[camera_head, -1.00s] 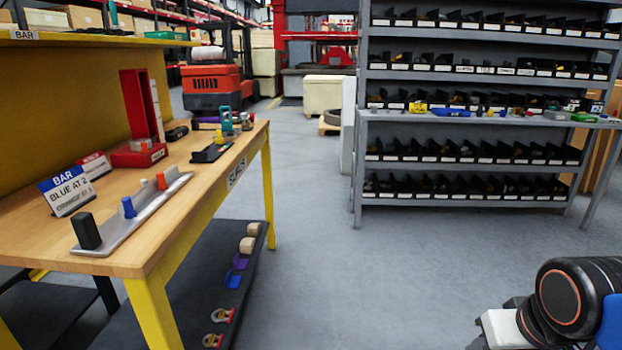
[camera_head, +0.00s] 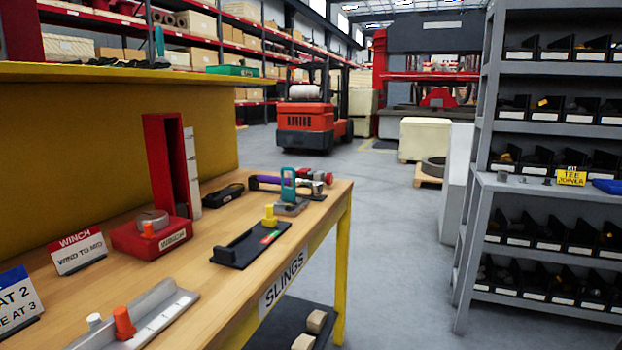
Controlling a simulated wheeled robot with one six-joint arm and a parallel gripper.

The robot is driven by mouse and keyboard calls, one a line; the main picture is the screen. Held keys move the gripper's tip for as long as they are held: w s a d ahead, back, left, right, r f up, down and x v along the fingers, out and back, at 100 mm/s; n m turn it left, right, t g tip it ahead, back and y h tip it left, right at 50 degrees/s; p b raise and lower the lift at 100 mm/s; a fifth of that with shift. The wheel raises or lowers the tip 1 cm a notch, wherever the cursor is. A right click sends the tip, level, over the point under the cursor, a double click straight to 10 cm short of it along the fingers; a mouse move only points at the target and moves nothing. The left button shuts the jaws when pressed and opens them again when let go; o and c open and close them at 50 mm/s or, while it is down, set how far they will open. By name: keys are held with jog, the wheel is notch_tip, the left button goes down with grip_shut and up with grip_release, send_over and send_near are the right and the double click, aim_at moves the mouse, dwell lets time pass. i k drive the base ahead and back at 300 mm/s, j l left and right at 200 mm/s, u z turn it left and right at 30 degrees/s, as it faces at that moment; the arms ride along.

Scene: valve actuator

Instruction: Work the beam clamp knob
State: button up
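I see no label reading "beam clamp", so I cannot tell for sure which part is its knob. On the wooden bench top (camera_head: 205,280) stands a teal clamp-like frame (camera_head: 288,185) on a small grey base near the right edge. Farther left is a red winch box (camera_head: 150,240) with a grey drum and an orange peg. My gripper is not in view.
A grey rail (camera_head: 155,303) with an orange peg (camera_head: 123,322) lies at the bench's near side. A red-and-purple tool lies behind the clamp-like frame. A grey bin shelf (camera_head: 475,210) stands right. Grey floor (camera_head: 400,260) between bench and shelf is clear.

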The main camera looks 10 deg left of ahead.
aim_at(328, 178)
jog(key=i+u, duration=0.35)
jog(key=i, duration=0.15)
jog(key=i+l+u, duration=0.1)
jog(key=i+u, duration=0.25)
jog(key=i, duration=0.15)
